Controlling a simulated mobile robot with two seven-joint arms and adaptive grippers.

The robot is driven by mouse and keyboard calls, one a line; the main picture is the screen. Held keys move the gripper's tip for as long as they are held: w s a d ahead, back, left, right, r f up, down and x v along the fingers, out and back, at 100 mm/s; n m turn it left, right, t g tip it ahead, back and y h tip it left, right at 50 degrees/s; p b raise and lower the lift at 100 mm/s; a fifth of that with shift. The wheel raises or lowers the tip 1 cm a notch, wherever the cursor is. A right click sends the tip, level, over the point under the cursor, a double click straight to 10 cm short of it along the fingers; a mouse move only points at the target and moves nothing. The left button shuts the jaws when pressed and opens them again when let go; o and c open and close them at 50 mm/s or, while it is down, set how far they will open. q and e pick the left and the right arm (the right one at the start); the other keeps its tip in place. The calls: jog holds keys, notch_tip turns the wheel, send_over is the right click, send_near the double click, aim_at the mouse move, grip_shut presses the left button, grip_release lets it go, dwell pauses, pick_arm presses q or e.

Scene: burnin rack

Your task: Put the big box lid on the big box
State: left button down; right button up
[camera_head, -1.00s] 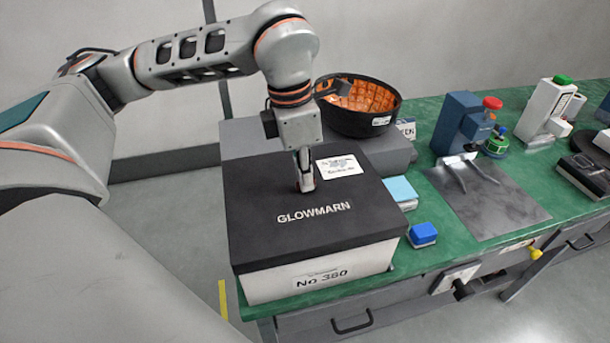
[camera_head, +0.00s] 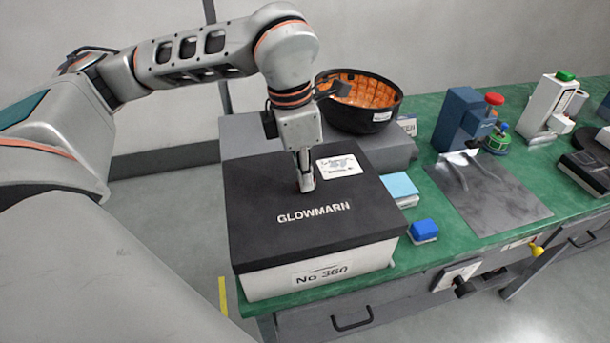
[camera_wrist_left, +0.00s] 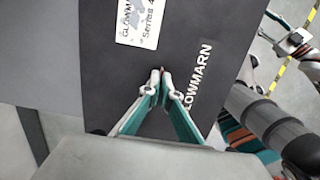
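The big box lid (camera_head: 268,222) is black, flat and marked GLOWMARN, with a white label. It lies over the big box (camera_head: 268,284), whose white front wall marked No 360 shows below the lid's edge. I cannot tell whether a gap remains between them. My left gripper (camera_head: 306,186) points down at the middle of the lid. In the left wrist view its fingertips (camera_wrist_left: 162,76) are nearly together at the lid's (camera_wrist_left: 190,50) surface, shut on it; the grip point itself is mostly hidden. The box's inside is hidden.
The green table (camera_head: 520,120) carries a blue-topped small box (camera_head: 423,231), a light blue box (camera_head: 400,187) and a metal plate (camera_head: 490,205) to the right. A black bowl with orange lining (camera_head: 362,100) stands on a grey case (camera_head: 390,153) behind.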

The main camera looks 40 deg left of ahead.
pick_arm(q)
jog(key=shift+f, duration=0.3)
jog(key=c, duration=2.2)
grip_release()
jog(key=shift+r, duration=0.1)
jog(key=r, duration=0.8)
jog(key=s+a+r, duration=0.1)
jog(key=r, duration=0.2)
jog(key=shift+s+r, duration=0.1)
jog(key=shift+r, duration=0.3)
